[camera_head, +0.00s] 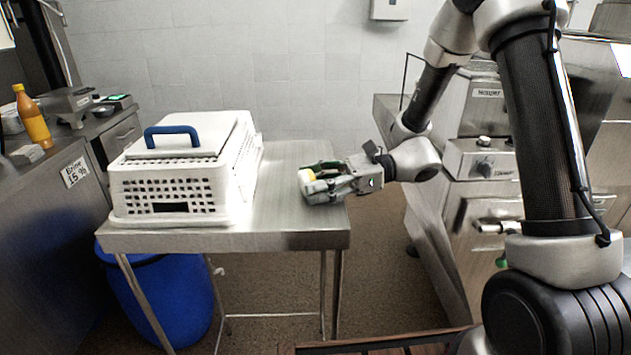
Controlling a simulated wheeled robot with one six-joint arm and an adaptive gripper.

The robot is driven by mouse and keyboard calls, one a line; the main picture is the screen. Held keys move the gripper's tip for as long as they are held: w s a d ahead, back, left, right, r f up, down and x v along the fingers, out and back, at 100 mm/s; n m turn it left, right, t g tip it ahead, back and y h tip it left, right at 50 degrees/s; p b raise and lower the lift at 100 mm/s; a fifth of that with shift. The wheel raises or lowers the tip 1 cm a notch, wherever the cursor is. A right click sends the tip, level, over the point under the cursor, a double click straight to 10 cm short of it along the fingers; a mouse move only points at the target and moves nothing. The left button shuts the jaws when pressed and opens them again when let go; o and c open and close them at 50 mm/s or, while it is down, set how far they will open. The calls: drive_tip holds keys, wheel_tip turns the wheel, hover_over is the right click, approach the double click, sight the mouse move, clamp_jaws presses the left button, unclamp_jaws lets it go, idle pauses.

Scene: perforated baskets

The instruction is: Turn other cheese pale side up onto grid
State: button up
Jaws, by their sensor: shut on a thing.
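My gripper (312,184) reaches in from the right over the steel table, low near its right edge. It is shut on a small pale yellow and white piece, seemingly the cheese (305,176), at its fingertips. The fingers hide part of the piece, and I cannot tell which side faces up. A white perforated basket (165,190) stands on the left of the table, to the left of my gripper and apart from it. A white panel with a blue handle (172,132) lies on its top. No other cheese shows, and I cannot make out a separate grid.
The steel table (275,210) is bare between the basket and my gripper. A blue barrel (165,300) stands beneath it. A counter with an orange bottle (32,118) is at the left. Steel machines (485,150) stand at the right. A tiled wall closes the back.

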drive_tip(key=shift+f, duration=0.1)
drive_tip(key=o, duration=1.2)
wheel_tip(320, 180, up, 10)
drive_tip(key=shift+r, duration=0.1)
